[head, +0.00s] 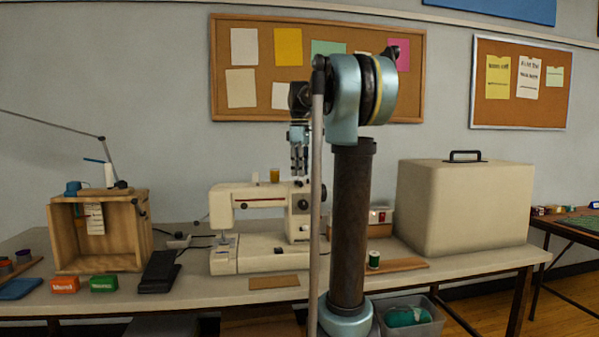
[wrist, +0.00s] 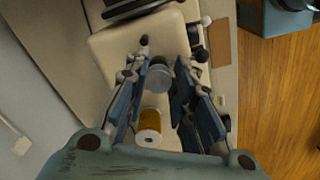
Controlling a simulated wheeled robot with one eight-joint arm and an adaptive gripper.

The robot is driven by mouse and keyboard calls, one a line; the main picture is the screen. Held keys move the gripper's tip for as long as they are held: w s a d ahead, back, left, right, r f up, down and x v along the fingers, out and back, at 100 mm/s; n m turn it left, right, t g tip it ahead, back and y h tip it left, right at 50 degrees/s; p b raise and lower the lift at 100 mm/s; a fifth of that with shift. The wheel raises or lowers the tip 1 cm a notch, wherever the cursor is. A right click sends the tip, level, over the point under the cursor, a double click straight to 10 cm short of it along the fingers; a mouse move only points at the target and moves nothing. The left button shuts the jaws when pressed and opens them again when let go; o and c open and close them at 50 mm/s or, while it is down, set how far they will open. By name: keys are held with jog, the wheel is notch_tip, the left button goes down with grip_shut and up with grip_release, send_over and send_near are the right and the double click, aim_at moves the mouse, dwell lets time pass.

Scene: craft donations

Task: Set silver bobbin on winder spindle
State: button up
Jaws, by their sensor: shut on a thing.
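The cream sewing machine (head: 228,262) stands on the table, and its top also fills the middle of the wrist view (wrist: 115,48). My gripper (head: 299,170) points down over the right end of the machine's top. In the wrist view my gripper (wrist: 161,70) is shut on the silver bobbin (wrist: 159,80), a small grey round piece between the fingertips. A small dark-tipped post (wrist: 144,40) stands on the machine just beyond the bobbin; it may be the winder spindle, but I cannot tell for sure. The bobbin appears apart from it. In the head view the bobbin is too small to make out.
A yellow thread spool (head: 275,175) stands upright on the machine's top, close to my gripper; the wrist view shows it between the fingers' lower parts (wrist: 150,122). A large beige case (head: 465,215) is at right. A wooden crate (head: 100,270) is at left.

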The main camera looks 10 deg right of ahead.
jog(key=shift+f, duration=0.75)
jog(key=o, duration=0.7)
jog(key=shift+o, duration=0.2)
jog(key=shift+r, duration=0.1)
notch_tip(320, 180, up, 12)
dwell(0.3)
jog(key=s+f+m, duration=0.4)
jog(key=s+f, duration=0.7)
jog(key=f, duration=0.4)
jog(key=s+f+m+t, duration=0.1)
jog(key=s+f+m, duration=0.3)
jog(key=s+f, duration=0.8)
jog(key=s+f+m+t, duration=0.1)
jog(key=s+f+m, duration=0.2)
jog(key=s+f, duration=0.8)
notch_tip(320, 180, down, 7)
jog(key=shift+s+a+f+m, duration=0.1)
jog(key=shift+s+a+m, duration=0.15)
jog(key=shift+m, duration=0.15)
